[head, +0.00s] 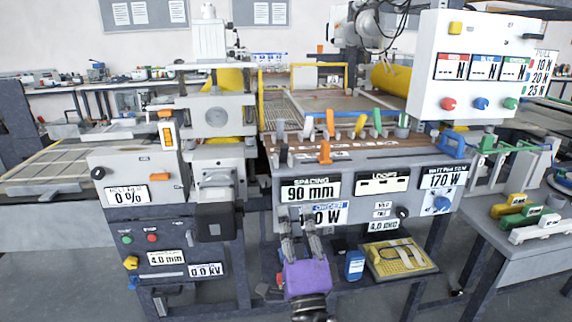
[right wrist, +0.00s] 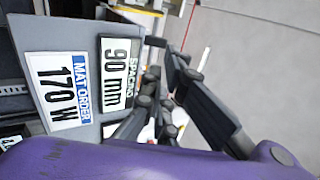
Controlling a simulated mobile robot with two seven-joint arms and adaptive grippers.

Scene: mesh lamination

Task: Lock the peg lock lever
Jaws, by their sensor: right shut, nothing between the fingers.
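An orange lever-like part (head: 324,152) stands at the board's front edge; I cannot tell for sure which part is the peg lock lever. My right gripper (head: 298,218), with a purple body, is shut and empty in front of the console, below the orange part. In the right wrist view its dark fingers (right wrist: 163,72) point up beside the spacing label (right wrist: 116,75). My left gripper is not in view.
A white panel (head: 470,65) with buttons stands at the upper right.

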